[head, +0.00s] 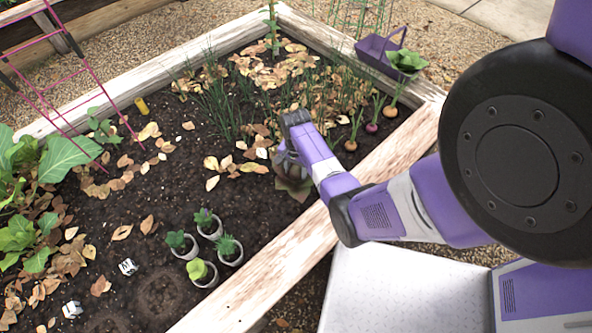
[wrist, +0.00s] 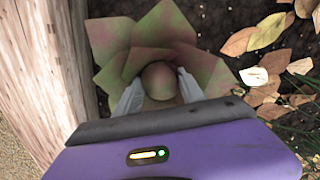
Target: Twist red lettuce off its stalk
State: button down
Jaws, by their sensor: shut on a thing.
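The red lettuce (head: 291,182) stands in the soil of the raised bed near its right wooden edge, mostly hidden under my arm in the head view. In the wrist view the red lettuce (wrist: 160,32) shows broad green and reddish leaves spread around a rounded centre. My gripper (wrist: 158,84) reaches down onto it, with one pale finger on each side of the rounded centre, shut on it. The stalk below the leaves is hidden.
The bed's wooden edge (wrist: 50,75) runs close on the left in the wrist view. Dry leaves (wrist: 256,36) lie on the right. Several small pots (head: 209,224) stand nearer in the bed.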

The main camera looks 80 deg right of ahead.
jog(key=shift+n, duration=0.3)
jog(key=shift+n+p, duration=0.4)
jog(key=shift+n, duration=0.4)
jog(key=shift+n, duration=0.3)
jog(key=shift+n+p, duration=0.3)
jog(key=shift+n, duration=0.5)
jog(key=shift+n, duration=0.3)
jog(key=shift+r, duration=0.15)
jog(key=shift+r+p, duration=3.4)
jog(key=shift+p, duration=0.3)
